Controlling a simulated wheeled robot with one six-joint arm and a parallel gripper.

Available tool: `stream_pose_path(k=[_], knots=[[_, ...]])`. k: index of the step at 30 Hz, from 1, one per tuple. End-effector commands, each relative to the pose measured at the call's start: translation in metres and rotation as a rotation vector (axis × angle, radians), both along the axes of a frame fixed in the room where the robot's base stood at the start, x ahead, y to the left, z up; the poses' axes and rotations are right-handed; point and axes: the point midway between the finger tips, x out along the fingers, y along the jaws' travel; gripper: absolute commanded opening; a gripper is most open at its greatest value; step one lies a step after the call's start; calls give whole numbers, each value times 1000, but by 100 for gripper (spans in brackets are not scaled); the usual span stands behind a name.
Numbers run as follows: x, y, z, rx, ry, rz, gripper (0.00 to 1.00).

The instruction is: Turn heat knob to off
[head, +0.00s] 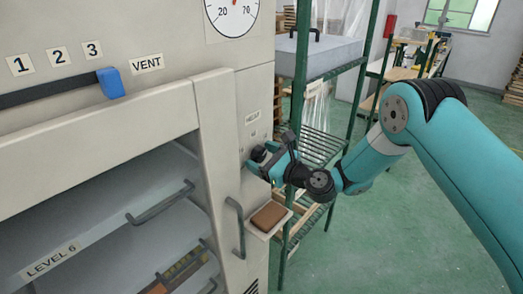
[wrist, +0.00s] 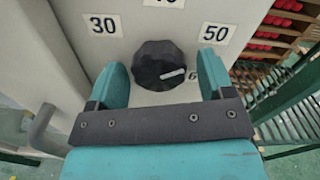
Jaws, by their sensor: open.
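The heat knob (wrist: 158,62) is black and faceted, on the pale cabinet face. Its white pointer mark is towards the lower right, near a partly hidden label starting with 6. Labels 30 (wrist: 103,25) and 50 (wrist: 215,34) sit above it on either side. My gripper (wrist: 163,80) is open, with one teal finger on each side of the knob and gaps between. In the head view my gripper (head: 266,160) is at the cabinet's front panel below the HEAT label (head: 252,117); it largely hides the knob there. No off label is visible.
A blue vent slider (head: 110,83) and a grey handle (head: 237,228) stand out from the cabinet. A small ledge holds a brown block (head: 268,216) below my gripper. A green shelf rack (head: 318,145) stands close on the right. Open floor lies further right.

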Motion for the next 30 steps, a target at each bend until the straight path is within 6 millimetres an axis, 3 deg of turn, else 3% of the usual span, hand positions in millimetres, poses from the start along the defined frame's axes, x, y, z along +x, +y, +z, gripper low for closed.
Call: stream_pose_path(k=[10, 16, 30], knots=[[2, 3, 0, 0, 0, 0, 73], [2, 3, 0, 0, 0, 0, 27], [2, 3, -3, -57, -75, 1, 26]])
